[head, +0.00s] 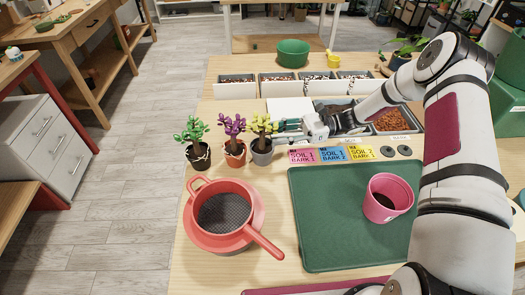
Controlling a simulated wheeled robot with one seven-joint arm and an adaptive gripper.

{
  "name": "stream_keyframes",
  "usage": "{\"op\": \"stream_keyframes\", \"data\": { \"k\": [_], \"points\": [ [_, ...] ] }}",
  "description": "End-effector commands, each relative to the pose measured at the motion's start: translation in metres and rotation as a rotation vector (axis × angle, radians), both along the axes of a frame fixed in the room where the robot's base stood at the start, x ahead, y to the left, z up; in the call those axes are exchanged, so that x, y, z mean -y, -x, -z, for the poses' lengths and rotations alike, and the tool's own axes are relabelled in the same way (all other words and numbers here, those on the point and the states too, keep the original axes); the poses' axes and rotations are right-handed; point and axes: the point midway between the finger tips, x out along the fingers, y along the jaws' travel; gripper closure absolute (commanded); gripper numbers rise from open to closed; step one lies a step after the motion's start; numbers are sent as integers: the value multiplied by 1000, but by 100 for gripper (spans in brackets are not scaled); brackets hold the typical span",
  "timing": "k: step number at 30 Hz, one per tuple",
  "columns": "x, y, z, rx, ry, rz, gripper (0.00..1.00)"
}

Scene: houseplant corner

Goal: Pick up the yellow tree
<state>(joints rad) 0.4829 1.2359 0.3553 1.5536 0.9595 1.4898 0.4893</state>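The yellow tree (263,124) is a small plant with yellow-green foliage in a dark grey pot (261,151). It stands upright on the table, rightmost of three little trees. My gripper (279,132) reaches in from the right, with its fingertips close beside the yellow tree's trunk and pot rim. Whether the fingers touch it, or are open or shut, is too small to tell. A purple tree (233,126) in a terracotta pot stands just left, and a green tree (192,130) in a dark pot stands farther left.
A red sieve with a handle (226,212) sits in front of the trees. A green mat (320,220) bears a pink pot (387,199). Three label cards (333,154) lie right of the trees. Bins (276,86) and a green bowl (293,52) stand behind.

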Motion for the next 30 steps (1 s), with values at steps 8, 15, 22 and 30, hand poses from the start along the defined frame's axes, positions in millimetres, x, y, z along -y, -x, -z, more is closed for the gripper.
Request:
{"op": "stream_keyframes", "data": {
  "k": [8,15,22,30],
  "points": [
    [-35,9,1,0,-1,-4,63],
    [-49,10,3,1,0,-2,63],
    [-49,10,3,1,1,-2,90],
    [-49,10,3,1,0,-2,100]
  ]
}}
